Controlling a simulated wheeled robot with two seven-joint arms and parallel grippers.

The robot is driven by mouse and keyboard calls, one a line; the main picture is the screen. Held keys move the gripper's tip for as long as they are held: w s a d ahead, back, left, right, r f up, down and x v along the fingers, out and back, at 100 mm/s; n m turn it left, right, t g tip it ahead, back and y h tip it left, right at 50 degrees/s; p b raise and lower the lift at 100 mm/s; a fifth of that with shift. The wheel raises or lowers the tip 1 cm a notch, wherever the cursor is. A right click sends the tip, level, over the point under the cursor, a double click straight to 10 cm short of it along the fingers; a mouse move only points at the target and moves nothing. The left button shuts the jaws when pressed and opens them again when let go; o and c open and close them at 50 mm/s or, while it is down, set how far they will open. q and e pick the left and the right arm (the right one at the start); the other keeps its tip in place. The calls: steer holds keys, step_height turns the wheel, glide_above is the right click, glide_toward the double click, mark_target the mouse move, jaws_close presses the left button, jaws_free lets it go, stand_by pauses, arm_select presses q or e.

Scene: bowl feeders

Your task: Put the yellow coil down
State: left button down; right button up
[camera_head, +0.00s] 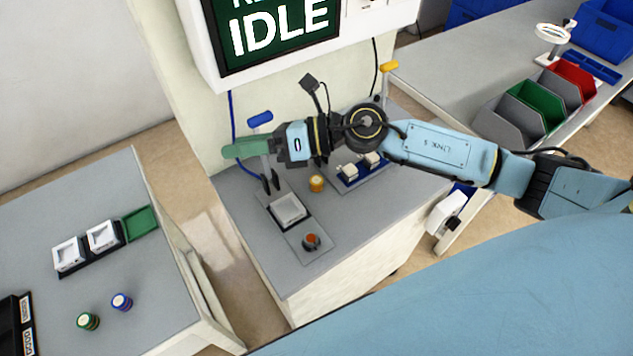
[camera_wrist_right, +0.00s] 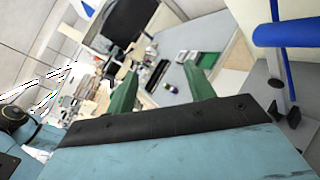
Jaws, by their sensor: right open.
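The yellow coil (camera_head: 316,183) stands on the grey top of the middle bench (camera_head: 335,225), between a pale square tray and a blue holder with pale blocks. Nothing grips it. My right gripper (camera_head: 232,149) is above the bench, to the upper left of the coil, with its green fingers pointing left. In the right wrist view its two green fingers (camera_wrist_right: 162,90) are apart with nothing held between them. I cannot make out the yellow coil in that view. My left gripper is not in view.
A blue-handled lever (camera_head: 260,119) stands close beside my right gripper; its blue handle (camera_wrist_right: 286,33) looms in the wrist view. A button (camera_head: 311,241) sits at the bench front. The left bench (camera_head: 165,300) holds a green coil (camera_head: 88,321) and a blue coil (camera_head: 121,302).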

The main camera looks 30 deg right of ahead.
steer(key=d+f+n+g+h, duration=0.3)
steer(key=d+f+n+h, duration=0.2)
steer(key=d+f, duration=0.15)
steer(key=n+g+h, duration=0.2)
steer(key=h, duration=0.4)
glide_toward(317, 180)
steer(key=f, duration=0.2)
steer(key=shift+s+a+f, duration=0.15)
steer(key=shift+a+f, duration=0.15)
steer(key=shift+f, duration=0.1)
steer(key=x, duration=0.5)
steer(key=shift+w+a, duration=0.35)
steer(key=shift+a+f+b, duration=0.1)
steer(key=shift+f+b, duration=0.2)
steer(key=shift+f, duration=0.15)
steer(key=shift+r, duration=0.1)
steer(key=c, duration=1.2)
